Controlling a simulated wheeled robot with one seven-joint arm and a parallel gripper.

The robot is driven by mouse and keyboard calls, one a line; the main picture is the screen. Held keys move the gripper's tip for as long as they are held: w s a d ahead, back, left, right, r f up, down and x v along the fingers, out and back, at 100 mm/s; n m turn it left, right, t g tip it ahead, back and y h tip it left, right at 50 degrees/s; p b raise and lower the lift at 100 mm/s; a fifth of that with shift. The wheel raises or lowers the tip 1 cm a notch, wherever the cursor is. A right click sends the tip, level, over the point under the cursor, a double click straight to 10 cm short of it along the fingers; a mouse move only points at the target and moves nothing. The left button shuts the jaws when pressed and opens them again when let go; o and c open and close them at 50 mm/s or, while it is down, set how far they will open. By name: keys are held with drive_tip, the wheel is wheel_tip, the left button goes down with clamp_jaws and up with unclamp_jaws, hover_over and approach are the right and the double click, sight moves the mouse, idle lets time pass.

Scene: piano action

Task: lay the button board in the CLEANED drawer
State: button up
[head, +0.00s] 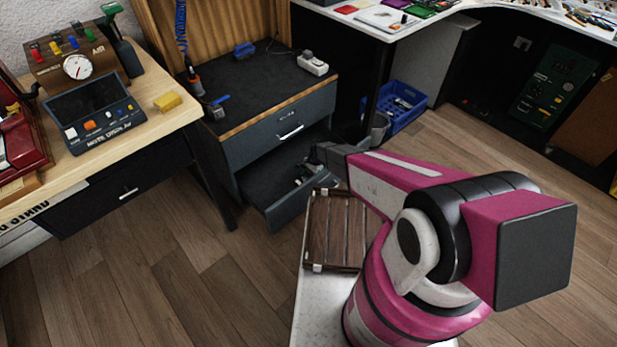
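A dark grey cabinet stands in the middle left. Its lower drawer (287,209) is pulled open and its upper drawer (262,139) is shut. A small label on the upper drawer is too small to read, and I see no readable CLEANED label. My arm reaches over the open drawer. I cannot pick out the button board for certain.
A slatted dark wooden tray (337,231) lies beside my arm's base. A wooden desk (150,80) at left bears a console with coloured knobs (95,113) and a yellow block (168,101). A blue crate (402,107) stands behind the cabinet's right side. Floor at lower left is clear.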

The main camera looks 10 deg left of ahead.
drive_tip(key=shift+o, duration=1.2)
drive_tip(key=shift+r, duration=0.25)
drive_tip(key=v, duration=1.2)
drive_tip(key=shift+f, duration=0.1)
drive_tip(key=shift+c, duration=0.3)
